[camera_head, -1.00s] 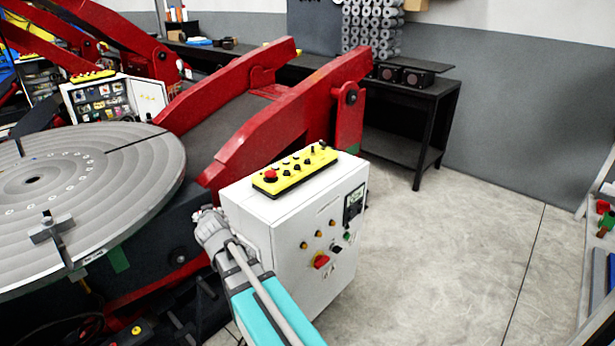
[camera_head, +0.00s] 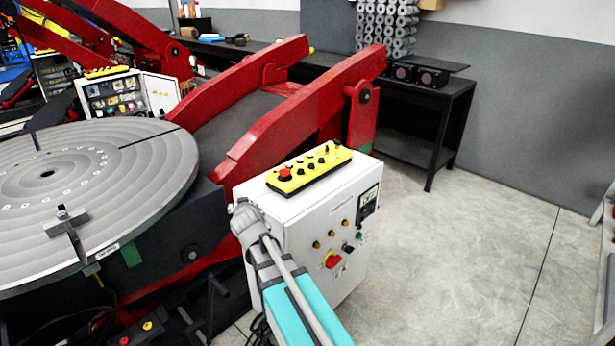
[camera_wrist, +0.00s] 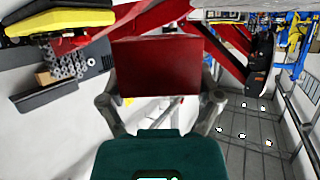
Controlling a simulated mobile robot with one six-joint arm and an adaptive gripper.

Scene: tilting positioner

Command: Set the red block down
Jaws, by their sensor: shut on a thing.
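In the wrist view, the red block (camera_wrist: 157,67) sits between the two grey fingers of my gripper (camera_wrist: 160,88). The gripper is shut on the block, with one finger at each side. In the head view, my arm reaches up beside the white control cabinet (camera_head: 318,225), and neither my gripper nor the block can be made out there. The wrist view shows no surface clearly touching the block, and what lies directly behind it is hidden.
A yellow button panel (camera_head: 309,170) lies on the cabinet top. The round grooved positioner table (camera_head: 150,185) is at left, with a clamp (camera_head: 68,230) on it. Red positioner arms (camera_head: 290,115) rise behind. A black bench (camera_head: 448,110) stands at the back.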

